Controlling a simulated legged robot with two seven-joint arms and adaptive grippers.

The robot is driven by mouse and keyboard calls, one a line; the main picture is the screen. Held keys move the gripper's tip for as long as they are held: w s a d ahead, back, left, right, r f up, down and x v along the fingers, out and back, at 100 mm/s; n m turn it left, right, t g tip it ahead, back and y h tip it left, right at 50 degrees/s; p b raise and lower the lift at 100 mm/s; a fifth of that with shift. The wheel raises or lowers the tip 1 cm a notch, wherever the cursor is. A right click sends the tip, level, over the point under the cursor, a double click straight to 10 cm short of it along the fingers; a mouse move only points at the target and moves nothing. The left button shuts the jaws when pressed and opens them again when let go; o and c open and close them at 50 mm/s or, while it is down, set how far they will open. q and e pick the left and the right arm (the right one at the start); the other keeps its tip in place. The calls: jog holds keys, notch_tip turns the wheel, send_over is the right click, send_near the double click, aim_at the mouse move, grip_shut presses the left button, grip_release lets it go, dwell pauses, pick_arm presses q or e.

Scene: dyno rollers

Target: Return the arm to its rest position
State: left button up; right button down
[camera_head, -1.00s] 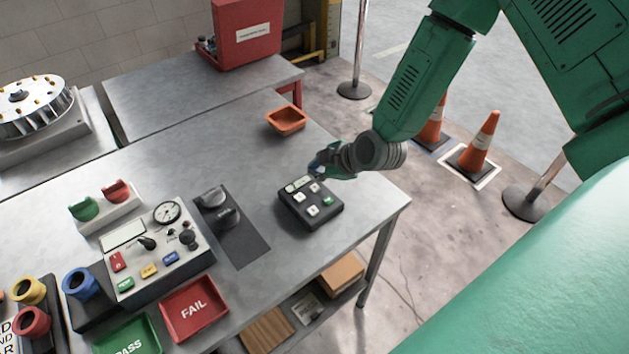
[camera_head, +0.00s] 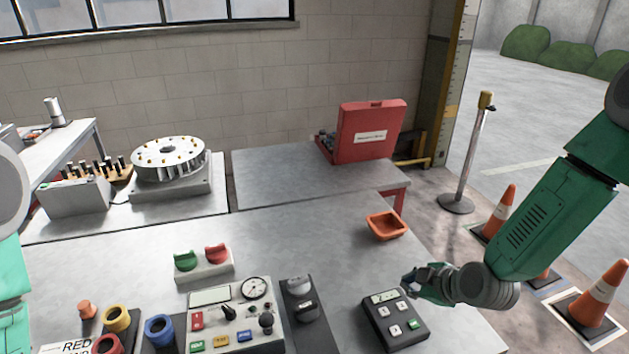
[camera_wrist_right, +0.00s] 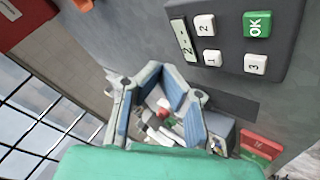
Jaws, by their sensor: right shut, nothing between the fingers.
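My right arm comes in from the right in the head view. Its gripper (camera_head: 412,284) hovers near the upper right edge of the dark keypad box (camera_head: 395,320), which has several white keys and a green one. In the right wrist view the gripper fingers (camera_wrist_right: 160,95) are shut with nothing held, and the keypad (camera_wrist_right: 235,40) lies apart from them, showing keys 1, 2, 3, a green OK and a small display. At the left edge of the head view a green and grey part of my left arm shows; the left gripper is out of the picture.
An orange bin (camera_head: 386,226) stands behind the keypad on the bench. A control panel (camera_head: 235,318) with a gauge, a dark knob unit (camera_head: 300,300) and coloured cups lie to the left. A red case (camera_head: 370,132) sits on the rear table. Traffic cones (camera_head: 597,295) stand right of the bench.

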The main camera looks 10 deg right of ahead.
jog(key=s+a+f+m+g, duration=0.1)
jog(key=s+f+m, duration=0.1)
jog(key=s, duration=0.3)
jog(key=s+a+f+m+g, duration=0.1)
jog(key=s+f+g, duration=0.1)
jog(key=s, duration=0.3)
jog(key=s+a+f+m+g, duration=0.1)
jog(key=s+f+m, duration=0.1)
jog(key=s+f, duration=0.1)
jog(key=shift+s+a+f+m+h, duration=0.15)
jog(key=shift+s+f, duration=0.05)
jog(key=shift+s, duration=0.25)
jog(key=shift+s+a+f+m+h, duration=0.15)
jog(key=shift+s, duration=0.3)
jog(key=s+f+m+g+h, duration=0.2)
jog(key=s+m+g, duration=0.35)
jog(key=s, duration=1.05)
notch_tip(320, 180, down, 14)
jog(key=w+t+b, duration=0.1)
jog(key=b, duration=1.3)
jog(key=shift+r, duration=0.25)
jog(key=shift+m, duration=0.25)
